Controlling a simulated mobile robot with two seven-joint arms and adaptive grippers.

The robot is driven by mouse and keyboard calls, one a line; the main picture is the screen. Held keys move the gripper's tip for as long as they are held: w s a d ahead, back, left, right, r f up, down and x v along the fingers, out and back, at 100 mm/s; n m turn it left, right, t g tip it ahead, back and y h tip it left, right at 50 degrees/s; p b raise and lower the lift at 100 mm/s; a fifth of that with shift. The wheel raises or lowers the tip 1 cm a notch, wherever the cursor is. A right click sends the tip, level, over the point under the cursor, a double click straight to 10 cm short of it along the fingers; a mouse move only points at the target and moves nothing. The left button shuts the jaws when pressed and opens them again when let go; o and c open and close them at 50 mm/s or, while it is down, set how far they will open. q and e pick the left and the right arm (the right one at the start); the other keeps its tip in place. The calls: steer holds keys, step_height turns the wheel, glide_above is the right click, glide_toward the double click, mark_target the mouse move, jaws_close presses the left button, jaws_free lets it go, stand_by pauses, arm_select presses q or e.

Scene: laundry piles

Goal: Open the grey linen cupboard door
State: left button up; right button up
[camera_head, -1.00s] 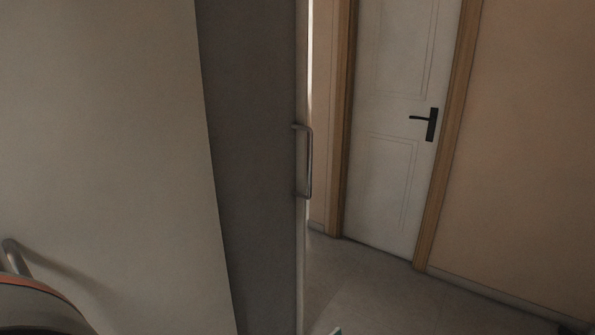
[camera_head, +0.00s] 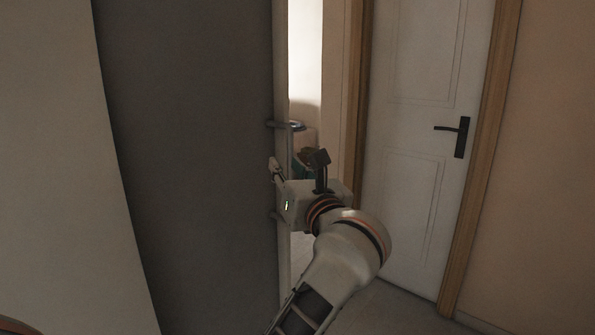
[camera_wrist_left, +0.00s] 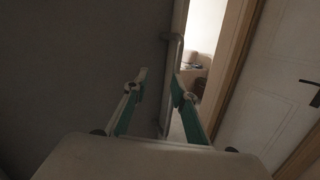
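The grey linen cupboard door (camera_head: 190,150) is the tall dark panel left of centre in the head view. It also fills the left of the left wrist view (camera_wrist_left: 70,60). Its metal bar handle (camera_head: 289,142) stands upright at the panel's right edge, its lower part mostly hidden by my gripper. My left gripper (camera_head: 274,170) is at the handle, in front of the door's edge. In the left wrist view its two fingers (camera_wrist_left: 158,80) are apart, with the handle (camera_wrist_left: 174,48) just beyond the tips, nearer the right finger. Contact cannot be told. My right gripper is not in view.
A white door (camera_head: 420,150) with a black lever handle (camera_head: 459,137) and wooden frame stands to the right. A bright opening (camera_head: 306,60) beyond the cupboard edge shows a few blurred objects. A pale wall (camera_head: 50,150) is at left.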

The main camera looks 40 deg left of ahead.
mark_target(290, 160)
arm_select(q)
steer(key=w+a, duration=0.1)
steer(key=w, duration=0.1)
steer(key=w+a+h+b, duration=0.1)
steer(key=w+a, duration=0.1)
steer(key=w+a+f+h+b, duration=0.1)
steer(key=w, duration=0.2)
steer(key=shift+a+t, duration=0.3)
steer(key=shift+s, duration=0.1)
jaws_close()
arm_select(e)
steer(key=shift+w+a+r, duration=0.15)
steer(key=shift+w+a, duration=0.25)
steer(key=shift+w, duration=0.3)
